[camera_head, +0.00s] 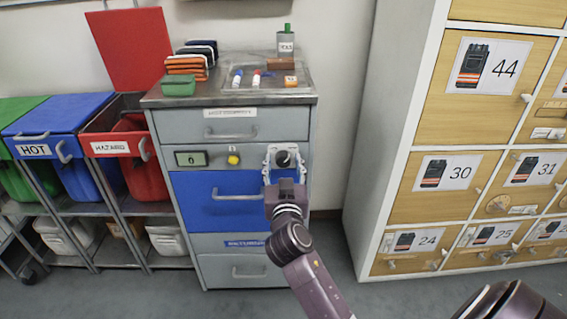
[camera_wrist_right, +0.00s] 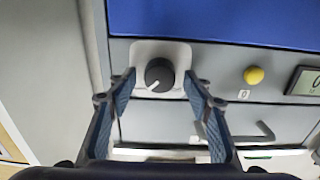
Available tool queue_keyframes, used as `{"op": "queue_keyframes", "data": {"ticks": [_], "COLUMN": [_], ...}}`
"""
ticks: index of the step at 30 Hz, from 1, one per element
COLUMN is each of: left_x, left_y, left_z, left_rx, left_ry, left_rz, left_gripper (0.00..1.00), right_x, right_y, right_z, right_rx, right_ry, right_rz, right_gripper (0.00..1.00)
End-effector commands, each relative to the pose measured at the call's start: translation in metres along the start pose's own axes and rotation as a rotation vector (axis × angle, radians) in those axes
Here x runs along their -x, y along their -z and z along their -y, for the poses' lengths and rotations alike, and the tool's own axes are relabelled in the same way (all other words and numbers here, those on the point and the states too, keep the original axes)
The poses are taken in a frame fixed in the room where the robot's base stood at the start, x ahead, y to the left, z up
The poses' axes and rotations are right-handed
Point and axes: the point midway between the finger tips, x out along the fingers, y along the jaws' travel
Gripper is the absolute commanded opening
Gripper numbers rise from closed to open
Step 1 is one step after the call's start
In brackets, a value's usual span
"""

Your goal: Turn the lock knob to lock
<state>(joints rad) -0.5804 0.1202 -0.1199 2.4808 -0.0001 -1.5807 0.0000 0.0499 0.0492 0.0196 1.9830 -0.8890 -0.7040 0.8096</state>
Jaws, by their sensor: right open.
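The lock knob (camera_head: 284,158) is a dark round knob on the right of the grey cabinet's control panel. In the right wrist view the lock knob (camera_wrist_right: 159,74) sits on a pale plate and has a white pointer mark toward the lower left of the picture. My right gripper (camera_head: 285,162) is open in front of it. In the wrist view the fingers of my right gripper (camera_wrist_right: 161,84) stand one on each side of the knob, with a gap showing on both sides. My left gripper is not in view.
A yellow button (camera_head: 233,160) and a small display (camera_head: 191,158) are left of the knob. A blue drawer (camera_head: 218,198) with a protruding handle is below. Wooden lockers (camera_head: 484,90) stand to the right. A red bin (camera_head: 140,160) is at the left.

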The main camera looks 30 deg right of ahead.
Motion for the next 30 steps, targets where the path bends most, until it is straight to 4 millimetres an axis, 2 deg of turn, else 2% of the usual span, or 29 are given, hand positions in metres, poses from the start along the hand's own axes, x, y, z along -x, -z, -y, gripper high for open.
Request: {"op": "queue_keyframes", "data": {"ticks": [9, 20, 30], "left_x": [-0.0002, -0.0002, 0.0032], "left_y": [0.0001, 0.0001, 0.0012], "left_z": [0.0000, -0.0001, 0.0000], "left_rx": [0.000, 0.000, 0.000], "left_ry": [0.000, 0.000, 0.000], "left_rz": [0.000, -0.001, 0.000], "left_gripper": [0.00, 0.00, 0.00], "right_x": [-0.0034, -0.0031, -0.0030], "right_y": [-0.0001, -0.0003, 0.0002], "right_z": [-0.0002, 0.0000, 0.0002], "right_rx": [0.000, 0.000, 0.046], "right_ry": [0.000, 0.000, 0.000], "right_rz": [0.000, 0.001, 0.002], "right_gripper": [0.45, 0.06, 0.04]}}
